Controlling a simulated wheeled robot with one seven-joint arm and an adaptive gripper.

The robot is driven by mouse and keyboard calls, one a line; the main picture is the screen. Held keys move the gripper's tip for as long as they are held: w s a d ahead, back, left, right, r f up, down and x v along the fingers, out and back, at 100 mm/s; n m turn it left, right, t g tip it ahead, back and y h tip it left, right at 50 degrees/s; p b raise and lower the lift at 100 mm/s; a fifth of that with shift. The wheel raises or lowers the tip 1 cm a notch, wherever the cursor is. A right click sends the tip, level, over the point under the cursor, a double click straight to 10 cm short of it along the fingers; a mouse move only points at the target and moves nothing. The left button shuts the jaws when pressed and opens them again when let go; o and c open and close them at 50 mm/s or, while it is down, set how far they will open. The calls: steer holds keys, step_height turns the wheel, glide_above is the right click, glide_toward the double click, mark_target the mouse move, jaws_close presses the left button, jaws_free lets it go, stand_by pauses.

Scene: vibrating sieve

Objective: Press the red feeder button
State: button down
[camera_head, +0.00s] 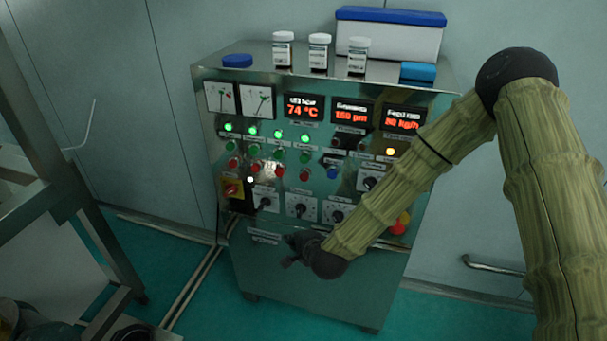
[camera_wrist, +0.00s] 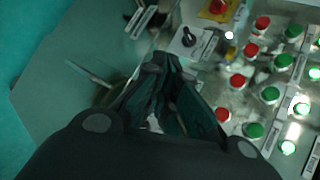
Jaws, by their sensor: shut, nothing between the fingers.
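The control cabinet (camera_head: 300,268) carries a row of red buttons (camera_head: 255,166) below a row of green buttons (camera_head: 254,150). Labels are too small to read, so I cannot tell which red button is the feeder's. In the wrist view the red buttons, one of them here (camera_wrist: 237,81), run down the right, beside green ones (camera_wrist: 270,95). My gripper (camera_head: 289,250) is shut and empty, in front of the cabinet's lower front, below the dials. In the wrist view its fingertips (camera_wrist: 160,62) are left of the red buttons, close below a black knob (camera_wrist: 189,38) in the picture, touching no button.
A red-on-yellow switch (camera_head: 232,189) is left of the dials (camera_head: 301,206). A red mushroom button (camera_head: 401,222) is at lower right, partly behind my arm. White bottles (camera_head: 319,52) and a blue-lidded box (camera_head: 390,35) stand on top. A metal frame (camera_head: 62,178) is at left.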

mark_target(304, 177)
steer(key=w+a+r+m+t, duration=0.1)
steer(key=w+r+m, duration=0.1)
steer(key=w+r, duration=0.3)
step_height(304, 177, up, 4)
steer(key=shift+w+a+f+m+t+p, duration=0.1)
steer(key=shift+w+a+m+t+p, duration=0.2)
steer(key=shift+a+m+p, duration=0.15)
steer(key=shift+d, duration=0.1)
steer(key=w+d, duration=0.2)
steer(key=w, duration=0.6)
steer(key=shift+d, duration=0.3)
steer(key=shift+w, duration=0.3)
stand_by(0.8)
steer(key=shift+w+d+b, duration=0.15)
steer(key=shift+w+b, duration=0.05)
steer(key=shift+b, duration=0.1)
